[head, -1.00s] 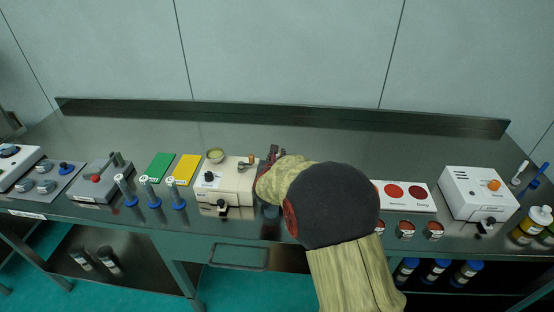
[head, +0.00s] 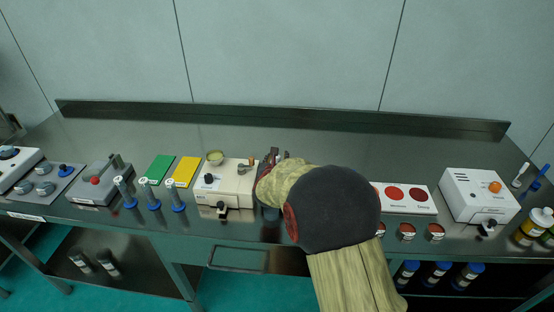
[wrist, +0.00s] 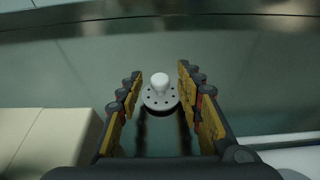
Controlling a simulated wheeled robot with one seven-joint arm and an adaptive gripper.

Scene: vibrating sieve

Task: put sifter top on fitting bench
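A round grey disc with small holes and a white knob, which looks like the sifter top (wrist: 160,92), shows in the wrist view. My gripper (wrist: 156,90) is open, with one finger on each side of the disc and a gap to both. I cannot tell its exact height above the disc. In the head view my gripper (head: 273,158) is over the steel bench just right of the cream machine (head: 228,182), and my arm hides the disc. No readable label marks the fitting bench; a grey plate with metal discs (head: 60,190) lies at the far left.
Left of the cream machine are yellow (head: 184,171) and green (head: 160,168) cards, blue-based tubes (head: 153,196) and a grey block with a red button (head: 97,182). A white panel with red circles (head: 404,197) and a white machine (head: 478,196) stand right. The bench back is clear.

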